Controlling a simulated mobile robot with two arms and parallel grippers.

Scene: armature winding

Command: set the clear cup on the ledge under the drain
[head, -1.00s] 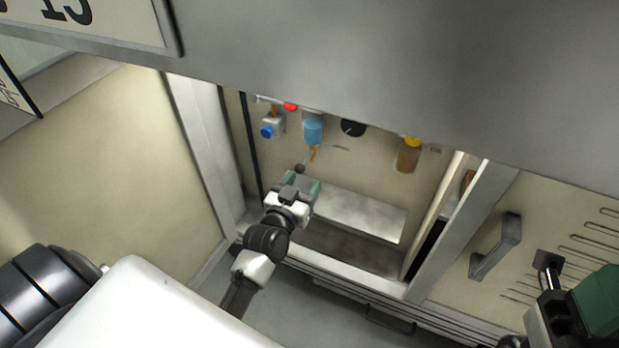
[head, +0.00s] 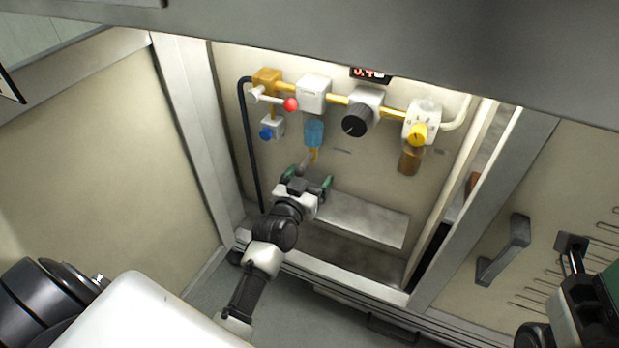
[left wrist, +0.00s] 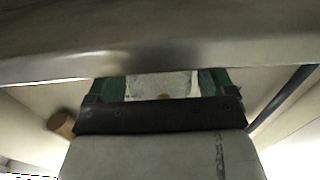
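The drain is the small orange tip (head: 315,156) under the blue filter bowl (head: 314,133) on the cabinet's back wall. Below it is the grey ledge (head: 362,221). My left gripper (head: 308,181) is at the ledge's left end, just below the drain, its green fingers spread apart. In the left wrist view the fingers (left wrist: 161,86) stand either side of a pale, mottled patch (left wrist: 158,84). It may be the clear cup, but I cannot tell, nor whether it touches the ledge. My right gripper (head: 572,250) is at the right; its opening is unclear.
Above the ledge are a red-knobbed lever (head: 291,104), a black knob (head: 356,121) and an amber bowl (head: 410,160). A black hose (head: 250,150) runs down the left. Cabinet posts flank the opening; a handle (head: 504,250) stands out at right. The ledge's right part is clear.

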